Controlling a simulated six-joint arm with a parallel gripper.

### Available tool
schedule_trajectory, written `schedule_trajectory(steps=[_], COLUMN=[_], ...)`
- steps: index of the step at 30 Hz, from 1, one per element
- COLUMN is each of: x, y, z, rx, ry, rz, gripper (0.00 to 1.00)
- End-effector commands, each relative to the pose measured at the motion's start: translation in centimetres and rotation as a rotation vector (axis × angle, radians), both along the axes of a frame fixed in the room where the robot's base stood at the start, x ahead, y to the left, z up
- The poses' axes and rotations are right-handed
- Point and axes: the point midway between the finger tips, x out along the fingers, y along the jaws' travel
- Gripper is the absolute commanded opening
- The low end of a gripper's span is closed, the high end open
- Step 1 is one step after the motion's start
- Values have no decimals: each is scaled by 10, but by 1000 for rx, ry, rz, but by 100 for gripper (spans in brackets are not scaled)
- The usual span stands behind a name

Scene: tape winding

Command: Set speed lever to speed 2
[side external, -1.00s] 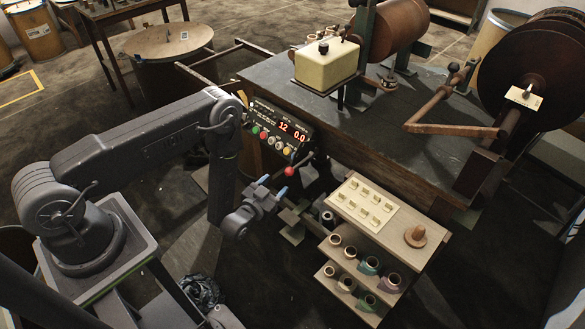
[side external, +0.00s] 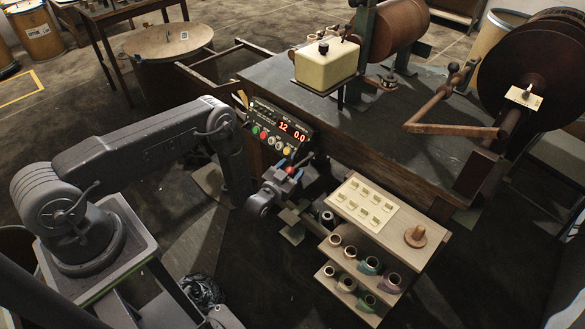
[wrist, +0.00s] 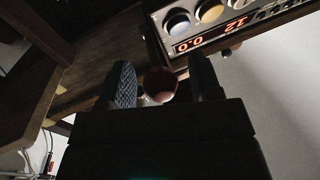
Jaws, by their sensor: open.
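The speed lever has a red ball knob (side external: 291,170) and stands in front of the bench, below the control panel (side external: 279,131). The panel shows "12" and "0.0" in red digits. My gripper (side external: 289,173) is at the knob. In the wrist view the red knob (wrist: 160,85) lies between the two blue-grey fingertips of my gripper (wrist: 160,86), with a gap visible on the left side. The jaws are open and not closed on it. The lever's lower part is hidden by my gripper, and its speed marks cannot be read.
A wooden shelf unit (side external: 428,240) with several spools stands just right of my gripper. The heavy bench (side external: 350,125) with a cream box (side external: 325,68) is behind. The panel's buttons are close above my gripper. Open floor lies to the front left.

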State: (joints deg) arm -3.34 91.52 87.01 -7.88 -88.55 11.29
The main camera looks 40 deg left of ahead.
Motion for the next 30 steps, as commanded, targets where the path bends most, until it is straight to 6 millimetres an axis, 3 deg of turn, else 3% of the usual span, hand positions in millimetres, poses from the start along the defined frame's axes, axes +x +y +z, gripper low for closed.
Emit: schedule_trajectory(steps=[5, 14, 30], x=[12, 13, 13], y=[3, 3, 3], z=[0, 0, 0], rx=[0, 0, 0], ry=[0, 1, 0], rz=[1, 0, 0], gripper=[58, 57, 6])
